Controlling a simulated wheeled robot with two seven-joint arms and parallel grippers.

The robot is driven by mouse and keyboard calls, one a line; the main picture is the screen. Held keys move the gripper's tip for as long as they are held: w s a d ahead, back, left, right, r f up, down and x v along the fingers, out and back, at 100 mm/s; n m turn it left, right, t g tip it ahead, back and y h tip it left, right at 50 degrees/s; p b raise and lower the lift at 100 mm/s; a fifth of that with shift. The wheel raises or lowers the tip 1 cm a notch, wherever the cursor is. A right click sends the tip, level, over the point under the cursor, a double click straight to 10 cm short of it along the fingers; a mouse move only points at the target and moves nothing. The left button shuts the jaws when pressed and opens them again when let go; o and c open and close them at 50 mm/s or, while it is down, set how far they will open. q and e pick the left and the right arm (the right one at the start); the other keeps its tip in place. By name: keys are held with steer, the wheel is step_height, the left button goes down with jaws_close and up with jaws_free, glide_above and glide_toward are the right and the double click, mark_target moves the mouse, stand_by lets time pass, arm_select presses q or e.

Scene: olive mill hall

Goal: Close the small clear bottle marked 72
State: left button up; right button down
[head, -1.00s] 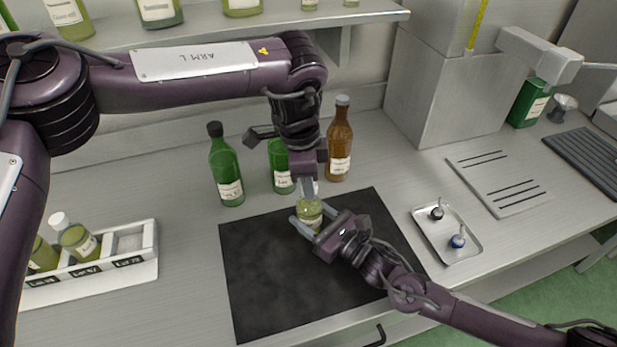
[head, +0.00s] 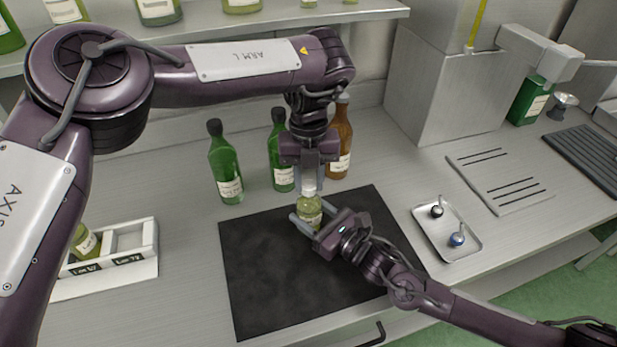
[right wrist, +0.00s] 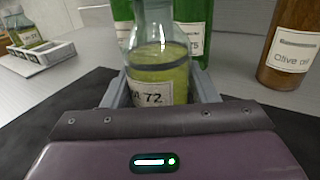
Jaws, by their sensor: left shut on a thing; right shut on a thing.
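The small clear bottle marked 72 (head: 309,211) stands upright over the black mat, with yellow-green liquid inside. In the right wrist view its label (right wrist: 152,97) reads 72, and its top is cut off by the frame edge. My right gripper (head: 309,222) is shut around the bottle's body from the front right. My left gripper (head: 310,180) points down from above, shut on a white cap (head: 309,188) at the bottle's mouth. I cannot tell whether the cap is seated on the neck or just above it.
The black mat (head: 265,280) has free room left of the bottle. Green bottles (head: 226,172) and a brown bottle (head: 341,145) stand behind it. A white rack (head: 145,268) is at left, partly behind my left arm. A metal tray (head: 430,231) with two small items lies at right.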

arm_select(q)
steer(key=m, duration=0.5)
steer(key=shift+y, duration=0.3)
steer(key=m, duration=0.5)
steer(key=shift+t, duration=0.3)
steer(key=m, duration=0.5)
steer(key=shift+m+y, duration=0.4)
steer(key=m, duration=0.2)
steer(key=shift+d+m+t, duration=0.1)
steer(key=shift+m+t, duration=0.3)
steer(key=o, duration=1)
steer(key=shift+s, duration=0.1)
step_height(320, 180, up, 12)
steer(key=d, duration=0.1)
steer(key=shift+d, duration=0.2)
steer(key=shift+f, duration=0.1)
